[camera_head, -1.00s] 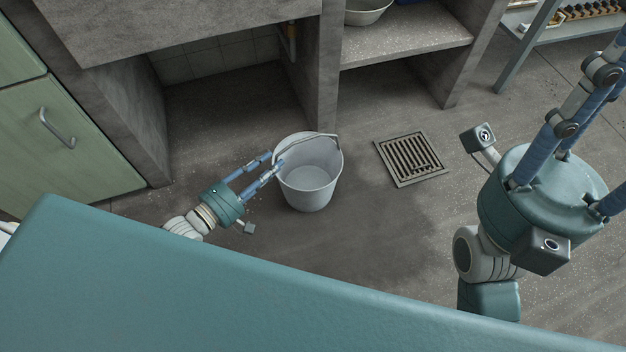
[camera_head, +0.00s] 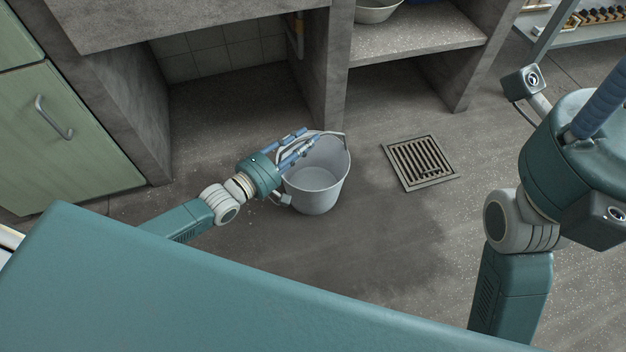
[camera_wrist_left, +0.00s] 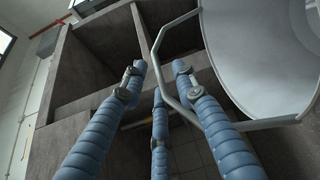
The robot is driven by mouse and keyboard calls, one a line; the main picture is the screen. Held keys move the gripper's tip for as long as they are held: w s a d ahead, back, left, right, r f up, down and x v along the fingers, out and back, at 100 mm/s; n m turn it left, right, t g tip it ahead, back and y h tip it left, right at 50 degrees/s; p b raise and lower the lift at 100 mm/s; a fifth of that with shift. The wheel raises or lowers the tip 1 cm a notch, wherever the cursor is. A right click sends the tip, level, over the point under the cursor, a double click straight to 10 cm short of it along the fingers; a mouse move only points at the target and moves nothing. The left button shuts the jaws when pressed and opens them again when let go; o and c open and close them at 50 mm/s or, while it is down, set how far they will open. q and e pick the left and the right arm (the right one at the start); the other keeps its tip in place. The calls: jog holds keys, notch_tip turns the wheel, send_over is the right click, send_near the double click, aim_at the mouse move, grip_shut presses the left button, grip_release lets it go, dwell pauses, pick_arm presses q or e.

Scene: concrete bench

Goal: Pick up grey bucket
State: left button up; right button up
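The grey bucket (camera_head: 318,188) stands upright on the concrete floor, with its wire handle (camera_head: 343,134) over the rim. My left gripper (camera_head: 300,142) is at the bucket's left rim, its blue fingers over the edge by the handle. In the left wrist view the fingers (camera_wrist_left: 158,75) are spread apart, so it is open. The bent handle (camera_wrist_left: 160,72) passes among the fingertips there; whether they touch it I cannot tell. The bucket's pale wall (camera_wrist_left: 262,50) fills the upper right. My right gripper (camera_head: 600,105) is cut off at the right edge, its fingertips out of frame.
A floor drain grate (camera_head: 420,162) lies right of the bucket. A concrete bench (camera_head: 335,60) with a shelf (camera_head: 420,35) and a metal bowl (camera_head: 376,10) stands behind. A green cabinet (camera_head: 75,130) is at left. Floor in front of the bucket is clear.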

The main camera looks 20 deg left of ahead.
pick_arm(q)
jog(key=shift+s, duration=0.1)
grip_shut()
jog(key=shift+r, duration=0.1)
jog(key=shift+r, duration=0.15)
